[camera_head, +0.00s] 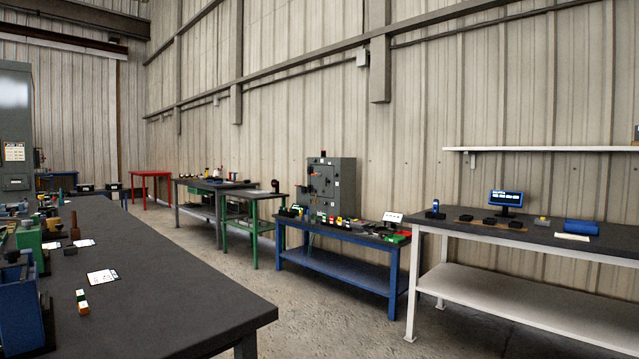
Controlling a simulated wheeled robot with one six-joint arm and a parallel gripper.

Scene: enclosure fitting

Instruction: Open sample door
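A grey cabinet-like machine (331,185) stands against the back wall, behind the blue-legged table. Its front carries small fittings, too small to make out. A tall grey-green cabinet (15,125) with a white label stands at the far left edge, partly cut off. I cannot tell which of these, if either, has the sample door, and no door stands visibly open. My gripper is not in view.
A dark-topped bench (150,290) fills the near left, with tools and papers on it. A blue table (340,236), a white table (520,240) and a green table (253,196) line the wall. Open concrete floor (330,315) lies between.

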